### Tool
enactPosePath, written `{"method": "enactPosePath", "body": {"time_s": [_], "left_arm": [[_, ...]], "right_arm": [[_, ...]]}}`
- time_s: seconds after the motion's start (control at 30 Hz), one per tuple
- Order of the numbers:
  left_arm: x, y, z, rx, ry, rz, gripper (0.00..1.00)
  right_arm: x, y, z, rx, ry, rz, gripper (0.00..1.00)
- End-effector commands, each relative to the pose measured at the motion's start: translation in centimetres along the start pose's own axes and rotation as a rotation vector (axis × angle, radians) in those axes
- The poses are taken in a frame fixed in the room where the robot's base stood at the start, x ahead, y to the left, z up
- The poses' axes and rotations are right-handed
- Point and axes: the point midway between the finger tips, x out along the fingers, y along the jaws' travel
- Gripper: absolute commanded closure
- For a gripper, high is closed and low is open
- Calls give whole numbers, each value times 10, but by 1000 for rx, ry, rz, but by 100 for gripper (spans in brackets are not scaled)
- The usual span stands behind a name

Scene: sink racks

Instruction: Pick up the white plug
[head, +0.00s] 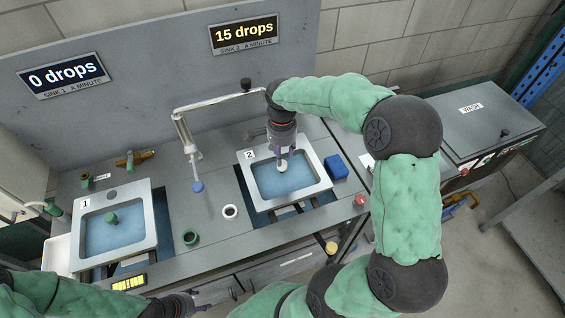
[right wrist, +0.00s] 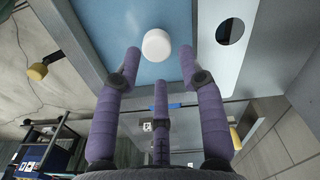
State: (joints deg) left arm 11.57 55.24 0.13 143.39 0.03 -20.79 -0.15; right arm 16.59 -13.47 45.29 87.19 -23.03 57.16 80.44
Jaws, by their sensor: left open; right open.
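The white plug (head: 283,168) is in the blue basin of sink 2 (head: 316,189), directly below my right gripper (head: 282,158). In the right wrist view the white plug (right wrist: 157,45) appears as a round white cap just beyond the purple fingertips, centred between the two outer ones. My right gripper (right wrist: 160,62) is open, with its three fingers spread and nothing held. My left gripper (head: 190,300) is low at the front edge of the counter, open and away from the plug.
Sink 1 (head: 151,240) holds a green plug (head: 110,218).

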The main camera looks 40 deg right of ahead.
Motion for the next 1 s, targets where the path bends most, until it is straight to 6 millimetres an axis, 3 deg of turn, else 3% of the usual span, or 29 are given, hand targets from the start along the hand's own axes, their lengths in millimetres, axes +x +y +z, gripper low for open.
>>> {"method": "enactPosePath", "body": {"time_s": [0.33,0.57,0.9,1.0], "left_arm": [[8,-3,0,-1,-1,0,44],[11,-4,0,-1,-1,0,44],[19,-7,0,-1,-1,0,44],[20,-7,0,-1,-1,0,44]], "right_arm": [[44,1,0,2,-2,4,60],[59,0,0,1,-1,2,60],[103,1,0,1,-2,4,60],[108,0,0,0,-1,1,60]]}}
